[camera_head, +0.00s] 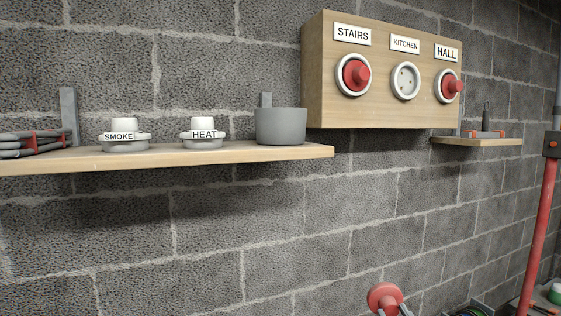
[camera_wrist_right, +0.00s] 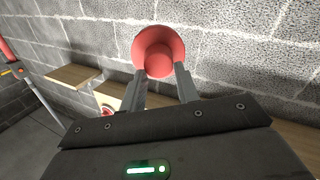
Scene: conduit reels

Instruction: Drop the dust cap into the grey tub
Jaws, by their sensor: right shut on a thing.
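My right gripper (camera_head: 393,307) is at the bottom of the head view, shut on a red dust cap (camera_head: 384,296). In the right wrist view the dust cap (camera_wrist_right: 158,52) sits between the two fingertips (camera_wrist_right: 161,76), its wide round flange facing away from the gripper. The grey tub (camera_head: 281,126) stands on the right end of the left wooden shelf, above and to the left of the gripper in the head view. The inside of the tub is hidden. My left gripper is not in view.
The wooden shelf (camera_head: 250,155) also holds SMOKE (camera_head: 124,135) and HEAT (camera_head: 203,134) detectors. A wooden panel (camera_head: 319,85) has red caps on STAIRS (camera_head: 354,75) and HALL (camera_head: 449,87); the KITCHEN socket (camera_head: 405,82) is bare. A small shelf (camera_head: 480,142) is right.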

